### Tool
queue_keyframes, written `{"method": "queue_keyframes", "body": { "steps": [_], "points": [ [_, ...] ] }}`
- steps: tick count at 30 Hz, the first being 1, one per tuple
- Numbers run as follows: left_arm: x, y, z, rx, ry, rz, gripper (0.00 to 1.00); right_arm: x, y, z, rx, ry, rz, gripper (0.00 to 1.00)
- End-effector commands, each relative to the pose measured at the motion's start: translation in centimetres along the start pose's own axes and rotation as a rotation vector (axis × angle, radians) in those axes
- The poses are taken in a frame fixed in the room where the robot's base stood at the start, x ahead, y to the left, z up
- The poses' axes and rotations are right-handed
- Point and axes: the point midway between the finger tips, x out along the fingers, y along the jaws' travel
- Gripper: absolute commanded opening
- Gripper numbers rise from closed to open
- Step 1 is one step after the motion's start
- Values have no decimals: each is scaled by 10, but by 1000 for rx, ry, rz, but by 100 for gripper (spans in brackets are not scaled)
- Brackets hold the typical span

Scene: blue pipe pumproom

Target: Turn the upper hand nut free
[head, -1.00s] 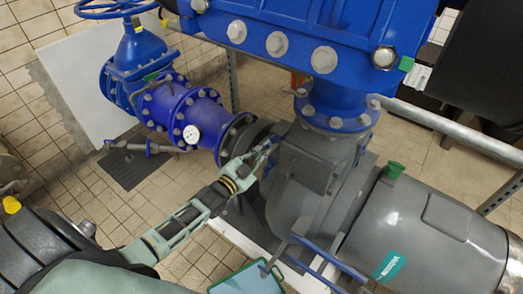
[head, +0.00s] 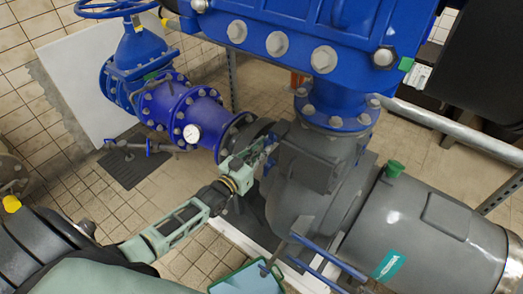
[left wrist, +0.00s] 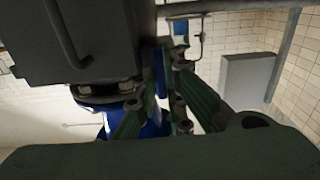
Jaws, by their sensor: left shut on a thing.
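The upper hand nut (head: 271,147) shows as a small blue piece at the left side of the grey pump housing (head: 293,190). My left gripper (head: 266,151) reaches in from the lower left and is shut on it. Its fingers cover much of the nut in the head view. In the left wrist view, the green fingers (left wrist: 165,100) point up beside the dark housing block (left wrist: 75,40), with a narrow blue strip between their tips. How far the nut sits on its thread cannot be told. My right gripper is not in view.
The blue flanged pipe (head: 185,112) with a gauge (head: 191,134) is left of the gripper. A blue bar (head: 328,265) crosses below the housing. A teal-rimmed tray (head: 211,288) is at the bottom. Tiled floor is open to the left.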

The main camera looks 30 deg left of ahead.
Motion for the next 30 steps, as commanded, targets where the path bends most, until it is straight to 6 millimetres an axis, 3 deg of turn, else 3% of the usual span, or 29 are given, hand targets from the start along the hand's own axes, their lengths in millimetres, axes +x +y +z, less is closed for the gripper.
{"method": "queue_keyframes", "body": {
  "steps": [13, 14, 20, 30],
  "points": [
    [-1, 1, 2, -18, -5, 0, 0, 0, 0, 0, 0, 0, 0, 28],
    [-1, 1, 2, -18, -4, 0, 11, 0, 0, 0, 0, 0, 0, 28],
    [0, 0, 1, -15, -3, 0, 28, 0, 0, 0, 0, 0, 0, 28],
    [-3, 0, 1, -13, -2, 0, 28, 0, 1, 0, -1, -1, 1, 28]
  ]
}}
